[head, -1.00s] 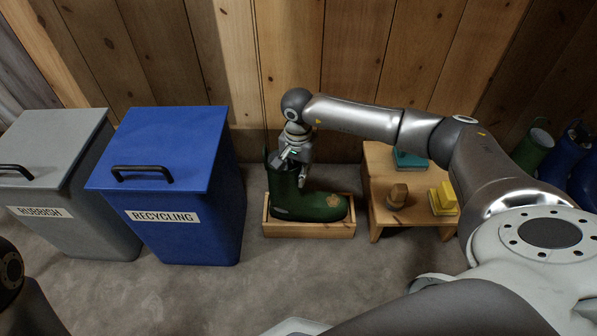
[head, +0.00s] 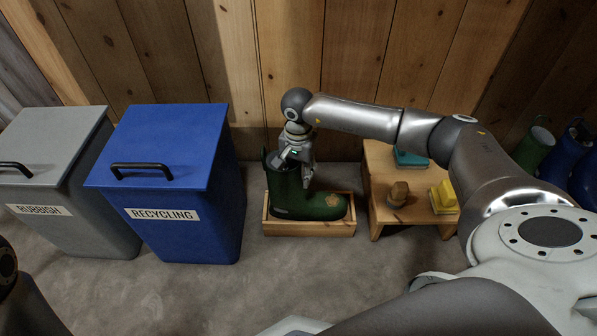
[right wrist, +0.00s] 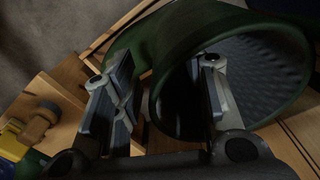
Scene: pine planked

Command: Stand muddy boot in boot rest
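The green muddy boot (head: 287,192) stands upright in the shallow wooden boot rest (head: 309,234), sole down and toe to the right. A tan mud patch shows on its toe. My right gripper (head: 297,172) is at the top of the shaft, pointing down. In the right wrist view its fingers (right wrist: 165,95) are spread apart across the boot's rim (right wrist: 178,62), one outside the shaft and one inside its opening. A gap shows between the outer finger and the boot wall. My left gripper is not in view.
A blue recycling bin (head: 185,185) stands left of the boot rest, with a grey rubbish bin (head: 75,180) beyond it. A small wooden stool (head: 385,165) with brushes and a yellow sponge (head: 444,198) stands close on the right. More boots (head: 535,148) are at far right. Floor in front is clear.

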